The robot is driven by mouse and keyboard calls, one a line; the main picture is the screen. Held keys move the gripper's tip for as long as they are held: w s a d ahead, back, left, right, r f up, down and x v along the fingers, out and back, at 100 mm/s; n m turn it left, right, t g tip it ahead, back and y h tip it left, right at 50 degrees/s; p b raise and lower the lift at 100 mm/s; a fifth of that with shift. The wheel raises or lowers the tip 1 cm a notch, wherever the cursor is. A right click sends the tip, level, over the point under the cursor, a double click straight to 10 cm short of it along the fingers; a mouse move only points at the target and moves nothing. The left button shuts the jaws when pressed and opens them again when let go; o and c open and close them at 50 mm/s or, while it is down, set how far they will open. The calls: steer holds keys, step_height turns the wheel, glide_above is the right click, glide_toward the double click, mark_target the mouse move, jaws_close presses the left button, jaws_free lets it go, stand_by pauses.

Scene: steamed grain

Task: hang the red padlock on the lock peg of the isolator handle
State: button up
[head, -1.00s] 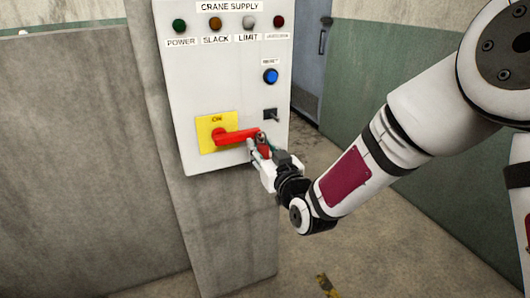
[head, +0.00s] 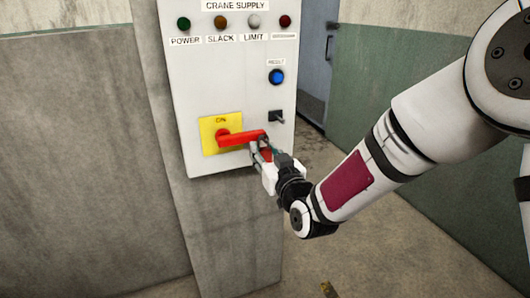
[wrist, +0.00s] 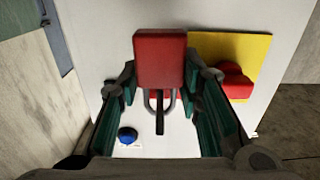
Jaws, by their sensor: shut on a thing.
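The red padlock (wrist: 160,62) is between my fingers in the wrist view, its grey shackle (wrist: 173,108) towards the picture's bottom. My gripper (wrist: 160,80) is shut on the padlock body. In the head view my gripper (head: 264,155) is just below the free end of the red isolator handle (head: 240,138), with only a little of the padlock (head: 267,154) showing. The handle points right from its yellow ON plate (head: 208,142). A dark rod (wrist: 160,118) lines up with the shackle opening; I cannot tell whether it is the lock peg or passes through.
The grey control panel (head: 180,100) carries a black toggle switch (head: 276,116) and a blue button (head: 276,77) above my gripper, and several lamps at the top. A concrete pillar stands behind it.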

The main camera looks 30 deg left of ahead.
steer(key=o, duration=1.3)
steer(key=shift+f, duration=0.1)
